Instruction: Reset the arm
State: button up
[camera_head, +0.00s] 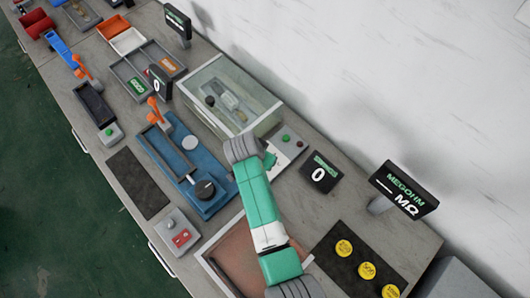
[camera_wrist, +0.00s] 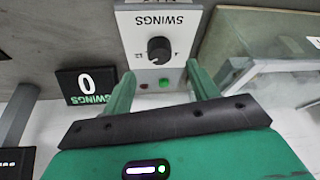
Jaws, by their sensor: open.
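My gripper (camera_wrist: 160,72) is open and empty in the wrist view, its two green fingers apart. The fingertips point at the grey SWINGS control panel (camera_wrist: 158,22), which has a black knob (camera_wrist: 159,50), a red button and a green button. Whether the fingers touch the panel cannot be told. In the head view my green arm reaches up from the bottom edge, and the gripper (camera_head: 270,159) is partly hidden by the wrist beside the control panel (camera_head: 290,139).
A clear-walled box (camera_head: 232,95) stands close to the gripper. A SWINGS display (camera_head: 320,174) reading 0 and a MEGOHM display (camera_head: 404,188) stand to the right. A blue fixture (camera_head: 205,205) lies left of the arm, an orange-brown tray (camera_head: 222,262) below, and a dark mat (camera_head: 137,183) is bare.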

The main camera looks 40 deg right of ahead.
jog(key=shift+a+r, duration=0.2)
jog(key=shift+r, duration=0.3)
